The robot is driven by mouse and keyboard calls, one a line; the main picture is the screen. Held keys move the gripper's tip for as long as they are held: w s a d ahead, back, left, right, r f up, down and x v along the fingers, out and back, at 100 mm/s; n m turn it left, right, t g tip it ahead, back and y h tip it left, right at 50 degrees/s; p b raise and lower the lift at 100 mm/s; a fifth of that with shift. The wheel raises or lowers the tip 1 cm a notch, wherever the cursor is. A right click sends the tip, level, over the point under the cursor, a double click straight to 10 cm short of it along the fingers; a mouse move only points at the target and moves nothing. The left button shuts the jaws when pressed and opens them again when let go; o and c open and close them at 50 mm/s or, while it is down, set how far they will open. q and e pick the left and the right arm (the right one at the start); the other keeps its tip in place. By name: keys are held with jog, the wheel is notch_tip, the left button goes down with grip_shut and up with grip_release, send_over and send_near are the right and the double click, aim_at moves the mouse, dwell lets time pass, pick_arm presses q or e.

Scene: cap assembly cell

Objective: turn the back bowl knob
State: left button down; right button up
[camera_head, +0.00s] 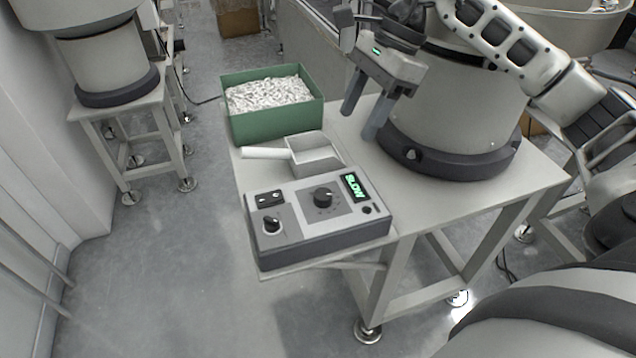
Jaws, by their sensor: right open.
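A grey control box (318,240) sits on the near corner of the table. It has a larger black knob (323,196) in the middle of its panel and a smaller black knob (271,224) at the lower left. A lit green display (354,187) reads "SLOW". No label shows which knob is for the back bowl. My right gripper (358,126) hangs above the table, behind and to the right of the box, in front of the large bowl feeder (455,130). Its two fingers point down, apart and empty, clear of both knobs. My left gripper is out of view.
A white scoop (318,155) lies behind the box. A green bin (265,128) full of small white parts stands behind the scoop. The feeder's dark base takes up the table's (455,200) right side. Another feeder (100,62) stands on a separate stand at the left.

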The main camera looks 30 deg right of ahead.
aim_at(323, 193)
jog(key=x, duration=1.5)
jog(key=shift+s+f, duration=0.1)
jog(key=shift+f, duration=0.25)
jog(key=shift+d, duration=0.1)
jog(key=c, duration=1)
